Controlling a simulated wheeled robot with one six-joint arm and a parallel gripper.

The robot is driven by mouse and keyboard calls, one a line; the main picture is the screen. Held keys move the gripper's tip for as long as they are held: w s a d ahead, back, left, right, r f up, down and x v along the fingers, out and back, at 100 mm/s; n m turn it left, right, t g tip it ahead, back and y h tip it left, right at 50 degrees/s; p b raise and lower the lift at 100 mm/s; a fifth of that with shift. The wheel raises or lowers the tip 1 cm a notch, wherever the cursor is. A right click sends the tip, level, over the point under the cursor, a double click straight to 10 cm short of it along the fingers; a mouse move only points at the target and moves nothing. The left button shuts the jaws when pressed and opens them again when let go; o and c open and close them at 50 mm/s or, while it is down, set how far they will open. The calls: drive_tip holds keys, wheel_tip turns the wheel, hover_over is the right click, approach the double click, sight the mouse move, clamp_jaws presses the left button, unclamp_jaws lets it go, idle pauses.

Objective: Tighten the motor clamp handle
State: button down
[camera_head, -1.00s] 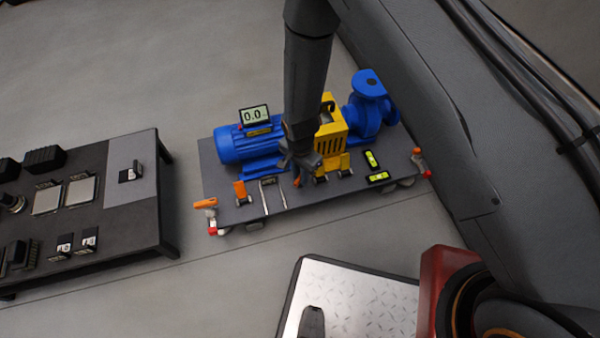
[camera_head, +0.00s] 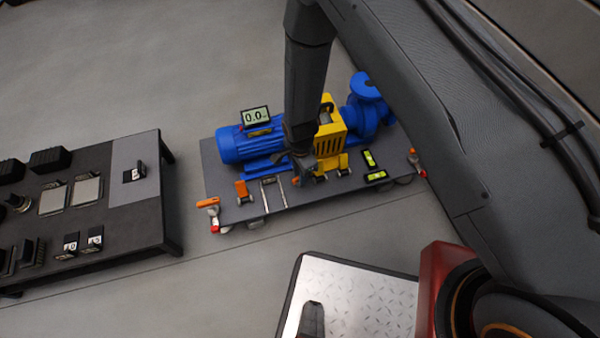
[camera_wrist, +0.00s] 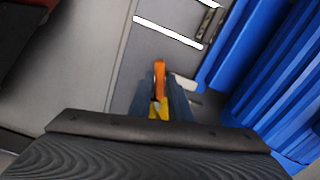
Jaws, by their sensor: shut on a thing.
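The blue motor (camera_head: 235,145) lies on the dark grey skid plate (camera_head: 225,208), and a small display (camera_head: 256,115) above it reads 0.0. In the wrist view, an orange clamp handle (camera_wrist: 159,76) with yellow below it sits between the two fingers of my gripper (camera_wrist: 160,95). My gripper is shut on this handle. In the head view, my gripper (camera_head: 301,172) is low at the motor's front side, beside the yellow guard, and mostly hides the handle. Another orange handle (camera_head: 242,190) stands upright farther left on the plate.
The yellow guard (camera_head: 330,143) and blue pump (camera_head: 368,115) stand right of my gripper. Two spirit levels (camera_head: 369,158) lie on the plate. Orange-and-red corner pieces (camera_head: 207,202) are at its front corners. A dark table (camera_head: 130,222) stands left, with open floor between.

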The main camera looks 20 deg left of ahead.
drive_tip(key=shift+a+m+p, duration=0.1)
drive_tip(key=shift+m+p, duration=0.25)
drive_tip(key=shift+m, duration=0.55)
drive_tip(key=shift+m+p, duration=0.8)
drive_tip(key=shift+m, duration=0.7)
drive_tip(key=shift+w, duration=0.1)
drive_tip(key=c, duration=1.6)
unclamp_jaws()
drive_tip(key=shift+r, duration=0.1)
drive_tip(key=shift+r+p, duration=2.6)
drive_tip(key=shift+r, duration=0.8)
